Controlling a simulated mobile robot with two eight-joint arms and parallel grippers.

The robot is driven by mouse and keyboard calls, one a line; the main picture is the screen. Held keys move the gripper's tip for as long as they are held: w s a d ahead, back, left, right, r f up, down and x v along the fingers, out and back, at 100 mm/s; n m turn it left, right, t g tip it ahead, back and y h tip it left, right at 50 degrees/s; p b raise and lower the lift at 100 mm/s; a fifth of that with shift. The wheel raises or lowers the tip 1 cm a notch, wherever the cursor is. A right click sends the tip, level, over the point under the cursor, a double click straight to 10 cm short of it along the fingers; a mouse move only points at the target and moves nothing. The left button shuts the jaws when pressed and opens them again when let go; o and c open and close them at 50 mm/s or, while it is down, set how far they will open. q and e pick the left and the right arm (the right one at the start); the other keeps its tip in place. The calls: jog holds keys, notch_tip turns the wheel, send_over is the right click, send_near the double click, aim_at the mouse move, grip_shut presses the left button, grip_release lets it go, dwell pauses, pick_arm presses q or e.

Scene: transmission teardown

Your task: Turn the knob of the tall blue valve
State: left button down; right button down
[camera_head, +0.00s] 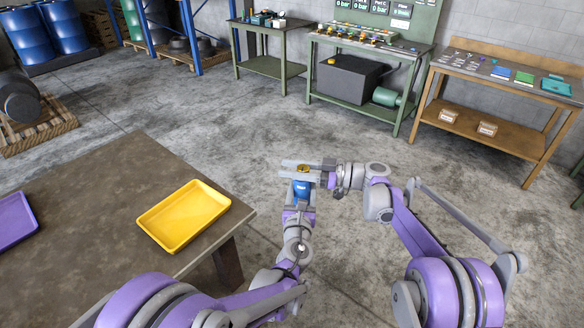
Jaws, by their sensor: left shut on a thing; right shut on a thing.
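The blue valve (302,189) is held in the air in front of me, clear of the table. A gold-coloured knob (303,167) sits at its top. My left gripper (300,198) comes up from below and is shut on the blue body. My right gripper (298,170) comes in from the right, its two grey fingers pointing left, one on each side of the knob, shut on it. The fingers hide part of the knob and the valve's upper end.
A brown table (100,192) stands at the left with a yellow tray (185,216) and a purple tray (13,222). Green workbenches (372,42) and a wooden bench (505,75) with parts stand at the back. The grey floor between is clear.

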jog(key=shift+n+g, duration=0.5)
jog(key=shift+g, duration=0.3)
jog(key=shift+c, duration=2.2)
grip_release()
jog(key=shift+s, duration=0.1)
jog(key=d, duration=1.2)
jog(key=shift+s, duration=0.2)
jog(key=shift+d, duration=0.15)
jog(key=d, duration=1.1)
jog(key=shift+s+d, duration=0.2)
jog(key=shift+d, duration=0.2)
